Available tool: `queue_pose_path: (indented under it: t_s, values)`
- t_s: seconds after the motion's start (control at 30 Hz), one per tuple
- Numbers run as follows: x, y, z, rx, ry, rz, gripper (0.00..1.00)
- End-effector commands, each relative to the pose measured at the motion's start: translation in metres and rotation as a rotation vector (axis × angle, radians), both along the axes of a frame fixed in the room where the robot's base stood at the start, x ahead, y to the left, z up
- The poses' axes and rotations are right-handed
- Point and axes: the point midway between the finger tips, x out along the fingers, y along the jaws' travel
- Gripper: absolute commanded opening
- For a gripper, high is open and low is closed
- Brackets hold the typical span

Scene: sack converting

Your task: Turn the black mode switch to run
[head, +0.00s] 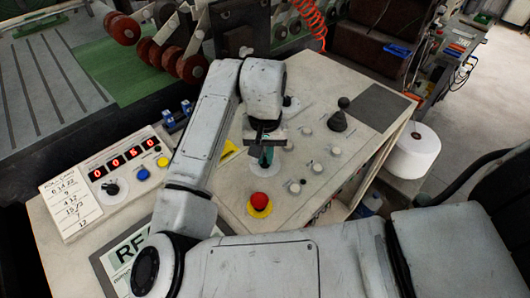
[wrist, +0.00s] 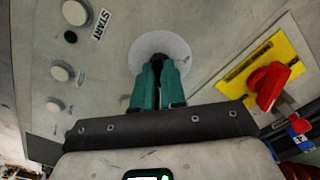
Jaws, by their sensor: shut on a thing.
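My gripper (head: 266,157) points down at the control panel, with its teal fingers low over the surface. In the wrist view the fingers (wrist: 159,72) are closed together over a round pale plate (wrist: 150,45). They are shut on the black mode switch (wrist: 160,58), of which only a small dark part shows between the fingertips. The fingers hide the rest of it, so I cannot tell which position it points to. Any labels around the plate are not readable.
A red mushroom button (head: 260,199) on a yellow base is close in front of my gripper. A red rotary handle (wrist: 268,85) on a yellow plate is at the right. White buttons (head: 306,130) and a black joystick (head: 338,120) stand nearby. A digit display box (head: 128,160) is at left.

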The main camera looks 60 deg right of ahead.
Motion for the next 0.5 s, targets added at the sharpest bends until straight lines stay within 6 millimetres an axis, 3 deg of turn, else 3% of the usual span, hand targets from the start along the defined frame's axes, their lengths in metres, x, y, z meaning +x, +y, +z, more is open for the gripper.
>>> queue_pose_path:
  t_s: [0.5]
  values:
    - [0.0005, 0.0002, 0.0003, 0.000, -0.001, -0.032, 0.00]
